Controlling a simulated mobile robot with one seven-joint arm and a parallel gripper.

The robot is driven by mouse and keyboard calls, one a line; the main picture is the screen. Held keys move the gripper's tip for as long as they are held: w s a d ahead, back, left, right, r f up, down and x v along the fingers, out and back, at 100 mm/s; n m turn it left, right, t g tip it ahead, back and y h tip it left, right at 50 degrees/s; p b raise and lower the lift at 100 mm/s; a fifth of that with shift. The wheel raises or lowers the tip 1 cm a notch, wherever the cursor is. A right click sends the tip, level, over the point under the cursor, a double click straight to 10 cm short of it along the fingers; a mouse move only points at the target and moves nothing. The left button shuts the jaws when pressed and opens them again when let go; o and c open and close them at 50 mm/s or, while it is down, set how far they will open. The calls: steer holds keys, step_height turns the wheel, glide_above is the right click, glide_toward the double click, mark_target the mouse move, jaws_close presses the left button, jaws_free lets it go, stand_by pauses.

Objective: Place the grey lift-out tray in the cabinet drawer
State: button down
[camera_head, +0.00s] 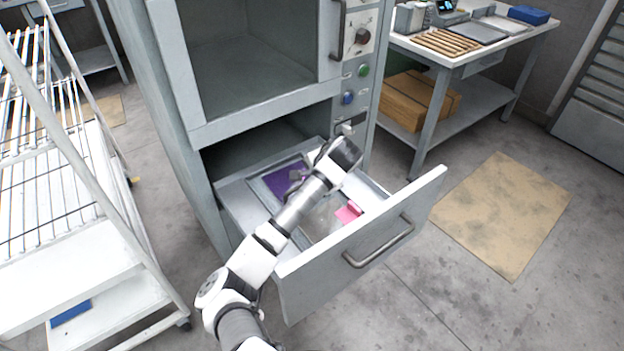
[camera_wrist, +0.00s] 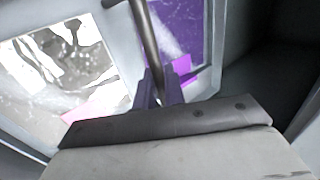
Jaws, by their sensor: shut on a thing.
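The grey lift-out tray (camera_head: 259,193) is inside the open cabinet drawer (camera_head: 350,262) in the head view. One compartment has a purple floor (camera_head: 284,184); the other looks pale with a pink piece (camera_head: 348,212). In the wrist view the tray's light rim (camera_wrist: 208,50) and a grey bar handle (camera_wrist: 147,38) show. My gripper (camera_wrist: 160,98) is shut on this handle, above the divide between the compartments. In the head view my gripper (camera_head: 297,178) is over the tray, and my arm covers its middle. I cannot tell whether the tray touches the drawer floor.
The oven-like cabinet (camera_head: 258,110) stands behind the drawer. A white wire rack (camera_head: 50,200) is at the left. A workbench (camera_head: 455,55) with a cardboard box (camera_head: 415,98) beneath is at the right. A tan mat (camera_head: 505,212) lies on the open floor.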

steer(key=c, duration=1.5)
jaws_free()
steer(key=p+v, duration=0.2)
steer(key=v, duration=1)
steer(key=shift+w+r+p, duration=0.1)
steer(key=shift+p, duration=0.3)
